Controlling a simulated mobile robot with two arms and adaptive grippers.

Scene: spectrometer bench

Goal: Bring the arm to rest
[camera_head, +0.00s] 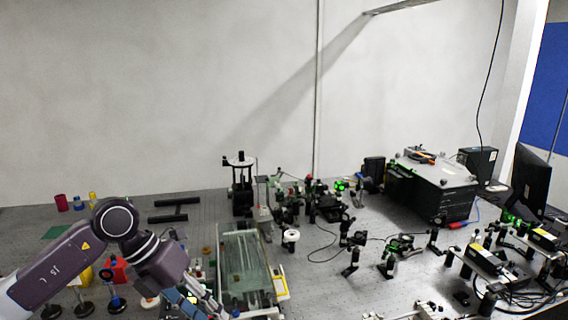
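My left arm (122,235) comes in from the left edge, rises to a bend and slopes down to the right. My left gripper (212,306) hangs at the bottom edge, just left of a glass-topped tray (243,262). Its fingers are small and partly cut off by the frame, so I cannot tell whether they are open or shut, or whether they touch anything. My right gripper is not in view.
Optical mounts (350,240) crowd the middle of the grey bench (340,297). A dark instrument box (433,188) and a monitor (530,180) stand at the right. Small pink and yellow containers (62,202) stand back left. A red object (115,270) sits behind my arm.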

